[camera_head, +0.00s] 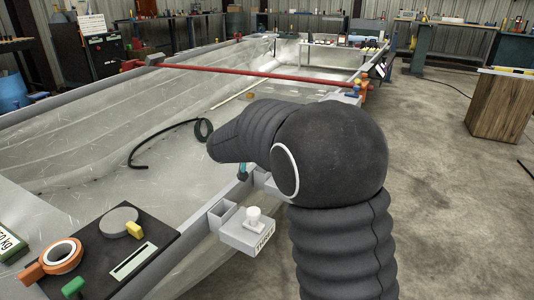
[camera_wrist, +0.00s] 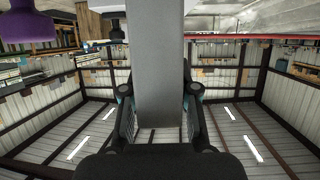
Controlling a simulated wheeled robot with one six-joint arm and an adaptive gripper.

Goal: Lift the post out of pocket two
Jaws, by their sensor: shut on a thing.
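The grey post (camera_wrist: 158,70) stands large in the middle of the wrist view, running up out of the top of the picture. My gripper (camera_wrist: 157,100) is shut on it, with a dark finger at each side. In the head view only a small teal part of my gripper (camera_head: 243,171) shows below my black arm, beside the hull's grey rail. The post's far end is out of the wrist view, so I cannot tell whether it is still in a pocket. A square, open pocket (camera_head: 222,213) is on the rail, nearer than my gripper. Pocket two's label is not readable.
A labelled grey block (camera_head: 250,237) with a white knob sits by the near pocket. A dark board (camera_head: 125,252) with coloured parts lies at lower left. A black hose (camera_head: 165,137) lies in the hull. A red bar (camera_head: 255,74) crosses it. Bare floor lies right.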

